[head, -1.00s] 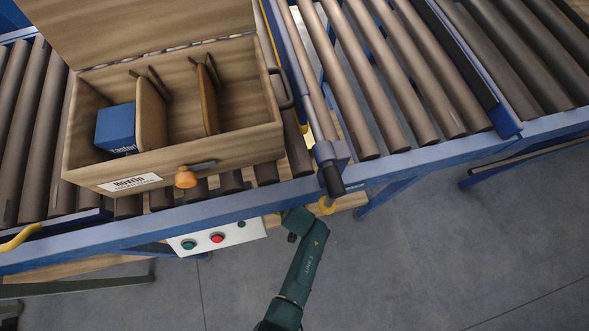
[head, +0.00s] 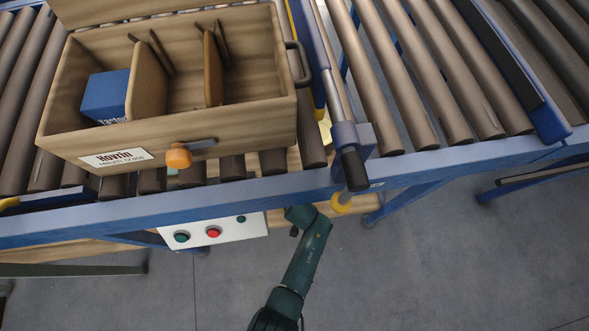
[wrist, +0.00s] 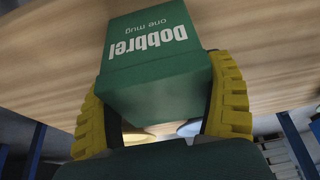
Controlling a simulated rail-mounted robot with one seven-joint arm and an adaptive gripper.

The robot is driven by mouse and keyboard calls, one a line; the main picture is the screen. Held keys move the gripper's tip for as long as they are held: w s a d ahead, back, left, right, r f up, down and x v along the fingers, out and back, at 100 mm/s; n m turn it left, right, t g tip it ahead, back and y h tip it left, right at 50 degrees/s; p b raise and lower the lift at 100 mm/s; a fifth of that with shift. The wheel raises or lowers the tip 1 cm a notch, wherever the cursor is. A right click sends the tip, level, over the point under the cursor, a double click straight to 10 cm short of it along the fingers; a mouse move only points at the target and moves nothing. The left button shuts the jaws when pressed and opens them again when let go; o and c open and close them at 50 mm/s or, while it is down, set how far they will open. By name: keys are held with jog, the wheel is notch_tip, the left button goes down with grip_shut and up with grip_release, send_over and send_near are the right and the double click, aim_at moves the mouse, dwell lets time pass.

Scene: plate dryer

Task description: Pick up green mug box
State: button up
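The green mug box (wrist: 155,70), with white lettering "Dobbrel one mug" upside down in the wrist view, sits between the two yellow fingers of my gripper (wrist: 160,98). The fingers lie along opposite sides of the box, with no clear gap, and appear shut on it. A pale wooden surface (wrist: 265,45) fills the background behind the box; whether the box touches it I cannot tell. In the head view my dark green arm reaches under the conveyor edge, and my gripper and the green box are hidden there.
A wooden crate (head: 215,147) with dividers and an orange knob (head: 178,155) stands on the roller conveyor, holding a blue box (head: 104,97). The conveyor's blue frame (head: 270,195) and a button panel (head: 215,230) are close to my arm. Open floor lies at right.

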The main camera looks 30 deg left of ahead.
jog(key=c, duration=0.5)
jog(key=shift+w+r, duration=0.1)
jog(key=shift+c, duration=0.3)
